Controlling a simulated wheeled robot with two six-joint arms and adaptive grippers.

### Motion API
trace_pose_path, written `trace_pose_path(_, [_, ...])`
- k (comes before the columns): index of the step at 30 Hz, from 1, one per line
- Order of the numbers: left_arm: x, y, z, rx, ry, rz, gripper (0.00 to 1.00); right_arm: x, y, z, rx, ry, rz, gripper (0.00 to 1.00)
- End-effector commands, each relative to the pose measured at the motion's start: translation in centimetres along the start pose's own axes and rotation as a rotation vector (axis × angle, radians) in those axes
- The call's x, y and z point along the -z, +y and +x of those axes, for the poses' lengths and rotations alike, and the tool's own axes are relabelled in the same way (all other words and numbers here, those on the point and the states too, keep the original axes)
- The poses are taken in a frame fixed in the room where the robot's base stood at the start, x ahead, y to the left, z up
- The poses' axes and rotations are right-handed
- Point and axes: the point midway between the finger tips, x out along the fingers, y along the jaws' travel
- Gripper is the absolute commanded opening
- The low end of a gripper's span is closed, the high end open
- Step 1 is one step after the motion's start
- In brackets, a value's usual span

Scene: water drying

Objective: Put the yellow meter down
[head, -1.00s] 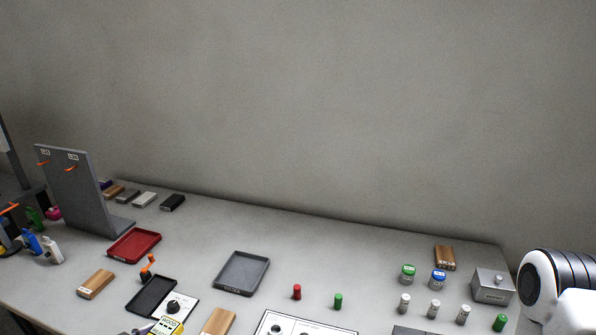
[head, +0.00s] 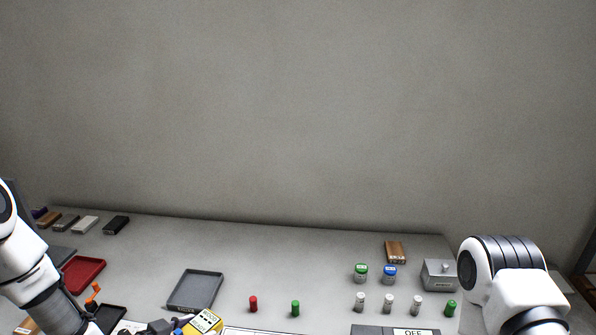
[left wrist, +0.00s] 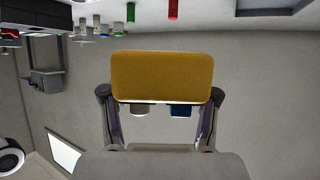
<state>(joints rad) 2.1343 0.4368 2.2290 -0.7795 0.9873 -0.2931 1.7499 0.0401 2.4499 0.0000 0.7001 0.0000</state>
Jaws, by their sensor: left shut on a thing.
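The yellow meter (head: 205,321) is at the bottom edge of the head view, near the front of the table. In the left wrist view the yellow meter (left wrist: 161,77) shows its plain back, held level between two fingers. My left gripper (head: 182,328) is shut on it; its fingers (left wrist: 158,100) grip the meter's two sides in the left wrist view. A grey and a blue part show just below the meter in that view. My right gripper is not in view; only my right arm shows at the right.
A grey tray (head: 195,291) lies behind the meter, with a red tray (head: 82,275) farther left. A red cylinder (head: 253,304) and a green cylinder (head: 295,308) stand to the right. Several jars and vials and a metal box (head: 439,275) are at the right. The table's back middle is clear.

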Motion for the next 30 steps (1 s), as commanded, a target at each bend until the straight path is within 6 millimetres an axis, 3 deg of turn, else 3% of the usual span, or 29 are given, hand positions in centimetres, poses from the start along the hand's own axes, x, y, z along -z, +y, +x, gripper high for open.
trace_pose_path(3, [1.1,2.7,1.6,0.059,-0.006,-0.024,0.07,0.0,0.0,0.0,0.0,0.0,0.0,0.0])
trace_pose_path(7, [2.4,4.1,2.5,0.174,-0.002,-0.084,0.07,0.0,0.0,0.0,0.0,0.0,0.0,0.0])
trace_pose_path(16, [4.9,2.3,2.0,0.486,0.004,-0.259,0.07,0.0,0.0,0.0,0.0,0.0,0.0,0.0])
trace_pose_path(25, [4.7,2.1,1.9,0.486,0.001,-0.266,0.07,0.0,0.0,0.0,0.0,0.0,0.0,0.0])
trace_pose_path(30, [3.3,2.9,2.2,0.329,0.001,-0.187,0.07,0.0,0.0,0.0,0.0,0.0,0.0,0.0])
